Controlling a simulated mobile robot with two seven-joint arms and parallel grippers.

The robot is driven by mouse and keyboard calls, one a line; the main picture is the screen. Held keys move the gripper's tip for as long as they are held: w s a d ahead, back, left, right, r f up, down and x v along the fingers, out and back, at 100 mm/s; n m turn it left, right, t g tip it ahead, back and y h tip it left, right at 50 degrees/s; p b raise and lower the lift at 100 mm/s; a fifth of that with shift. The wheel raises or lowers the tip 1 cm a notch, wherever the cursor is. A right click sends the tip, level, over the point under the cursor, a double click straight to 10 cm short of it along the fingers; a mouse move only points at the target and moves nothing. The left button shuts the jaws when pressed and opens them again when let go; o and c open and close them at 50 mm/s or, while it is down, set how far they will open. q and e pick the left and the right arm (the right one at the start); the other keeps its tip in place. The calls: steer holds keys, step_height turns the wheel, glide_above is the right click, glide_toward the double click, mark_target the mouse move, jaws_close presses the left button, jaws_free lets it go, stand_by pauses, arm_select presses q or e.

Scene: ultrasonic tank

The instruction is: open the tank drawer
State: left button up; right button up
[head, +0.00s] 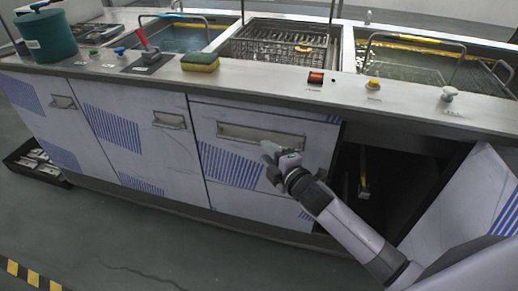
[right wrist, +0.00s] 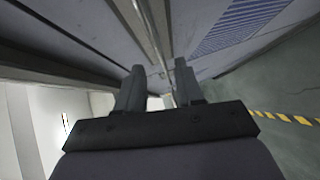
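The tank drawer (head: 265,165) is the wide front panel in the middle of the counter, white with a blue striped patch, and looks flush with the cabinet. Its long pale handle (head: 240,130) runs across the upper part. My right gripper (head: 268,149) is at the lower right part of this handle, with the arm coming from the lower right. In the right wrist view, the two fingers (right wrist: 160,85) are apart, and a long bar (right wrist: 152,35) runs along the panel toward the gap between them. Contact cannot be told. My left gripper is not in view.
Right of the drawer, an open cabinet bay (head: 385,180) holds a yellow-headed tool, with its door (head: 462,215) swung out. The counter carries a sponge (head: 200,62), a red lever (head: 145,50) and knobs. A black crate (head: 35,165) sits on the floor left. Floor in front is clear.

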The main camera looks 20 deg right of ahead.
mark_target(261, 148)
steer(key=shift+b+x, duration=0.4)
steer(key=shift+x, duration=1.75)
jaws_close()
steer(key=shift+f, duration=0.1)
